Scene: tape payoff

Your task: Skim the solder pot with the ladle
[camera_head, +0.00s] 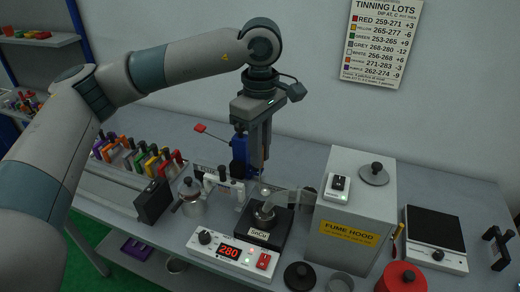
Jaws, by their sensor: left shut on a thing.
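The solder pot (263,218) sits in a dark block labelled SnCu on the bench, behind a white controller (235,257) whose red display reads 280. My left gripper (261,165) points down just above and behind the pot. It is shut on a slim thing that appears to be the ladle, mostly hidden between the fingers. A small pale piece shows below the fingertips, over the pot; I cannot tell whether it touches the solder. My right gripper is not in view.
A grey fume hood (352,215) stands close right of the pot. A black box (153,201), a lidded glass jar (191,199) and a rack of coloured tools (140,157) are left. A red round container (402,278) is front right.

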